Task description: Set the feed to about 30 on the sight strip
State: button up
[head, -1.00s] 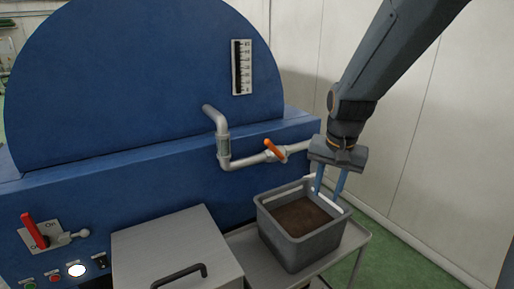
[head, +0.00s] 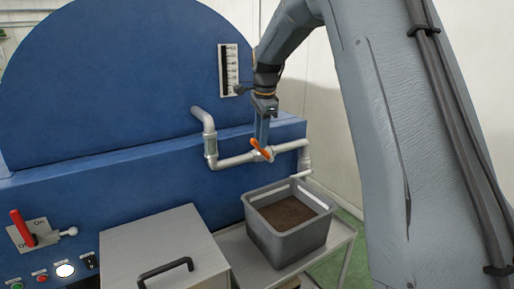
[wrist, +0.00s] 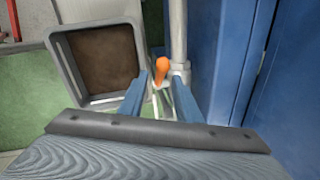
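The orange valve handle (head: 260,149) sits on the grey pipe (head: 235,161) along the blue machine's front. It also shows in the wrist view (wrist: 162,68), slanting in the head view. My gripper (head: 262,143) points down at the handle from above. In the wrist view its two blue fingers (wrist: 160,90) are apart, with the handle showing between their tips. I cannot tell whether they touch it. The sight strip (head: 228,70) is a white scale with a dark column on the round blue housing. Its numbers are too small to read.
A grey crate (head: 274,245) of brown material stands on a metal side table (head: 335,243) below the pipe. A lidded metal box (head: 170,245) is left of it. A red lever (head: 22,228) and several buttons are at the lower left. The blue machine wall is close to my gripper.

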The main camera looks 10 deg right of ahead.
aim_at(262, 151)
jog(key=shift+w+a+f+p, duration=0.1)
jog(key=shift+w+f+p, duration=0.1)
jog(key=shift+f, duration=0.6)
jog(key=shift+w+d+f+p, duration=0.1)
jog(key=shift+f+p, duration=0.15)
jog(key=shift+f, duration=0.55)
jog(key=shift+w+a+f+p, duration=0.1)
jog(key=shift+w+f+p, duration=0.1)
jog(key=shift+f, duration=0.6)
grip_shut()
